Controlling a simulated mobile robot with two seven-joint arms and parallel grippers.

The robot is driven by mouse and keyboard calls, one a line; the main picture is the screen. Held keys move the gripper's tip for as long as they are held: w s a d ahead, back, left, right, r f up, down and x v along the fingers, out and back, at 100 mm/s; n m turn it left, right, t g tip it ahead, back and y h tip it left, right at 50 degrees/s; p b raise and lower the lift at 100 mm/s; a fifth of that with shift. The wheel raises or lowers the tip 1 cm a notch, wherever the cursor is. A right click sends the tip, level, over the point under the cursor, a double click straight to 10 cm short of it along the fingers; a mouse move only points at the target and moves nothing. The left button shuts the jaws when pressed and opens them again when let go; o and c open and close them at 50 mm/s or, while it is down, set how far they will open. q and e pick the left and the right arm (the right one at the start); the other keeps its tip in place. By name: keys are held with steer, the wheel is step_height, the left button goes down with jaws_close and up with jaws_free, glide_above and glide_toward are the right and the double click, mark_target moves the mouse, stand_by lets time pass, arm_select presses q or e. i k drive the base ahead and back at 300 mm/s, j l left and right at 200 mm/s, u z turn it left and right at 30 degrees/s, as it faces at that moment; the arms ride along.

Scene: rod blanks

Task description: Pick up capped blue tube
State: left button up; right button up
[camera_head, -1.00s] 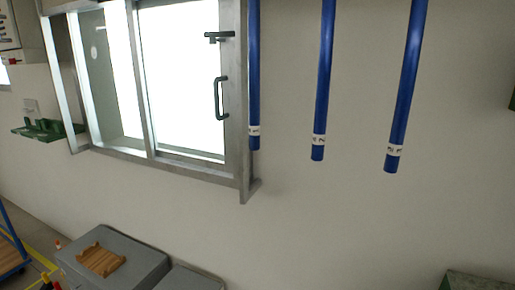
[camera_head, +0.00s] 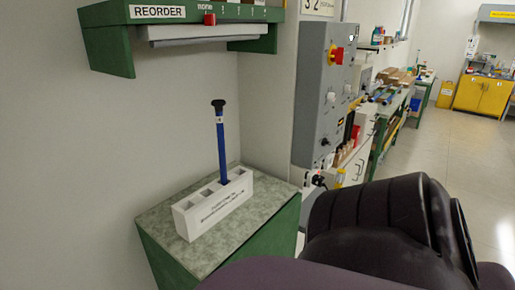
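A blue tube (camera_head: 221,148) with a black cap (camera_head: 218,104) and a small white label stands upright in a white rack (camera_head: 217,205). The rack has several square holes along its top, and dark lettering on its front. The tube stands in a hole toward the rack's right end; the other holes I can see look empty. The rack sits on the speckled top of a green cabinet (camera_head: 160,232). Neither of my grippers is in view. A dark part of my own body fills the lower right.
A green shelf marked REORDER (camera_head: 110,48) hangs on the wall above the rack. A grey control box (camera_head: 322,95) with a red knob is to the right. Farther back stand a cluttered green workbench (camera_head: 384,125) and a yellow cabinet (camera_head: 481,95). Open floor (camera_head: 450,150) lies at right.

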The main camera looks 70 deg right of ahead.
mark_target(218, 104)
steer(key=z, duration=1.95)
